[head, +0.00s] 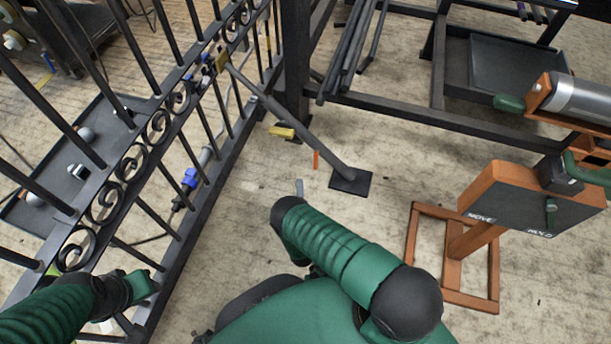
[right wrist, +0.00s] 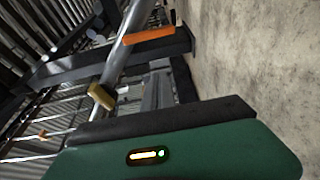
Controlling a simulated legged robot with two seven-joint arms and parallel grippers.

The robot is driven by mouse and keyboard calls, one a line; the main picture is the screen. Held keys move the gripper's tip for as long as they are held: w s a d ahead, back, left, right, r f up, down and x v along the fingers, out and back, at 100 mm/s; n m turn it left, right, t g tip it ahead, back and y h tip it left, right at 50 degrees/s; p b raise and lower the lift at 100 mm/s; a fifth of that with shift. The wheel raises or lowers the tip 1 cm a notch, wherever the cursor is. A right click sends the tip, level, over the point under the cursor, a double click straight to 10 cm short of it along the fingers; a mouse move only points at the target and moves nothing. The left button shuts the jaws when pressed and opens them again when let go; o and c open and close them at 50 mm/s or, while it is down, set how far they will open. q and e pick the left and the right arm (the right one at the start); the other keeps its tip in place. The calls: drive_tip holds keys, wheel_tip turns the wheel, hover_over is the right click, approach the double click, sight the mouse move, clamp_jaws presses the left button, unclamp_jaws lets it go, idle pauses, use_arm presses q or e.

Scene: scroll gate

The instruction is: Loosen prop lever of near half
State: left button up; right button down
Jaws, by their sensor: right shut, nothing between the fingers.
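The grey prop (head: 295,122) slants from the gate half (head: 150,140) down to a dark square foot plate (head: 350,181). A short orange lever (head: 315,160) shows at the prop's lower part; it also shows large across the prop in the right wrist view (right wrist: 148,34). My right gripper (head: 299,187) is shut and empty, a little below and left of the lever in the head view, apart from it. Its grey fingers (right wrist: 157,90) point towards the prop. My left gripper (head: 145,284) is beside the gate bars at lower left; its jaws are not clear.
A yellow piece (head: 281,131) shows left of the prop, and a brass-coloured block (head: 222,61) at its upper end. An orange stand (head: 475,240) with a dark panel marked MOVE and HOLD is at right. A black rack (head: 400,110) stands behind. Floor between is clear.

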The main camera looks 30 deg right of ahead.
drive_tip(key=w+d+b, duration=0.5)
drive_tip(key=d+b, duration=0.2)
drive_tip(key=shift+d, duration=0.1)
idle(0.4)
